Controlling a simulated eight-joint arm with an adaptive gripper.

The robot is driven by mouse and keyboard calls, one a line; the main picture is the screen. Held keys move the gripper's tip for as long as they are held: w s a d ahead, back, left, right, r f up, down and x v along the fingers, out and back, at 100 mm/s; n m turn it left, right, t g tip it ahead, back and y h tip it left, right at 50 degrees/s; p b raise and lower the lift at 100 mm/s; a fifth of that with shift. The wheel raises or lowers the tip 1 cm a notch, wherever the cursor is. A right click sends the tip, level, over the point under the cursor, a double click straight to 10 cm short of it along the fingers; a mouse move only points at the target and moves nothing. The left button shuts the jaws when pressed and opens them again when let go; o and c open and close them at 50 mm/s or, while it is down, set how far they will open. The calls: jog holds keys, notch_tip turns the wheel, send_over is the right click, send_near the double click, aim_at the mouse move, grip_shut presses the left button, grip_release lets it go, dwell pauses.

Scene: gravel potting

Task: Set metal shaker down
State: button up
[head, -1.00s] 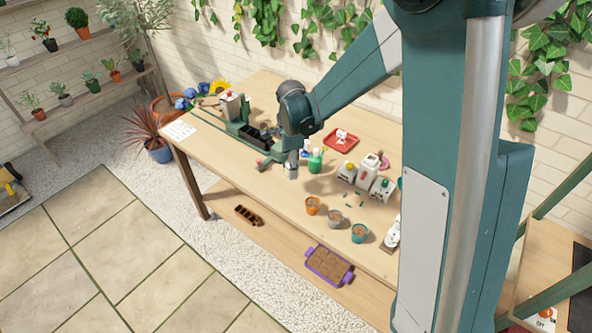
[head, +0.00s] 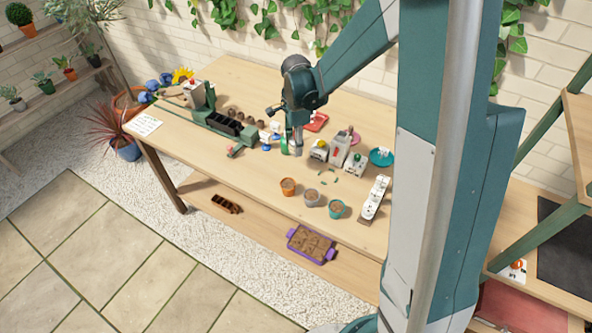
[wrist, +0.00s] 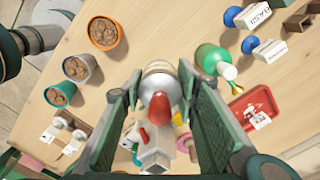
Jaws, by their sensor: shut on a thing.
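The metal shaker (head: 298,152) is a small grey cylinder under my gripper (head: 297,146) in the head view, above the middle of the wooden table. In the wrist view, the shaker's round metallic end (wrist: 158,70) sits between the two green fingers of my gripper (wrist: 160,80), which are shut on it. A red shape (wrist: 160,108) overlaps its lower side there; I cannot tell what it belongs to. I cannot tell whether the shaker's base touches the table (head: 240,165).
A green bottle (wrist: 212,60) stands close by. An orange pot (head: 288,187), a grey pot (head: 312,197) and a teal pot (head: 337,209) stand near the front edge. A red tray (head: 316,122) lies behind.

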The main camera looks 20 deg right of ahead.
dwell(0.3)
send_over(296, 169)
jog(key=shift+s+f+b, duration=0.1)
jog(key=shift+f+b, duration=0.35)
jog(key=shift+f, duration=2.7)
jog(key=shift+f, duration=1.85)
jog(key=shift+f+b, duration=0.2)
jog(key=shift+b, duration=0.2)
jog(key=o, duration=0.9)
jog(key=shift+o, duration=0.2)
jog(key=shift+r, duration=0.2)
jog(key=shift+r+p, duration=0.9)
jog(key=shift+r, duration=5.1)
